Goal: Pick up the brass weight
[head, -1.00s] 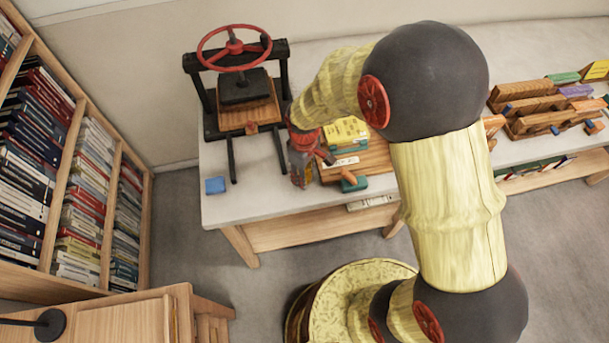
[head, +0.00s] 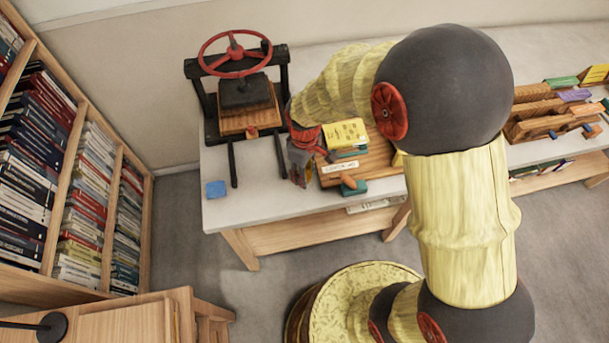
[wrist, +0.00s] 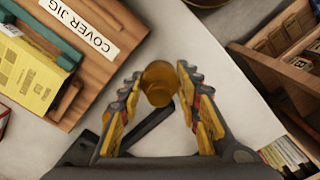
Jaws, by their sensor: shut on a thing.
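The brass weight (wrist: 158,84) is a small golden cylinder in the wrist view, between the fingertips of my gripper (wrist: 160,88). The fingers are shut on it, one on each side. In the head view my gripper (head: 303,166) points down over the table's front part, just left of the wooden cover jig board. The weight cannot be made out there, hidden by the fingers. I cannot tell whether the weight touches the table.
A press with a red wheel (head: 235,53) stands behind left. A blue block (head: 216,189) lies near the front left corner. A compartmented wooden case (wrist: 262,68) shows in the wrist view.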

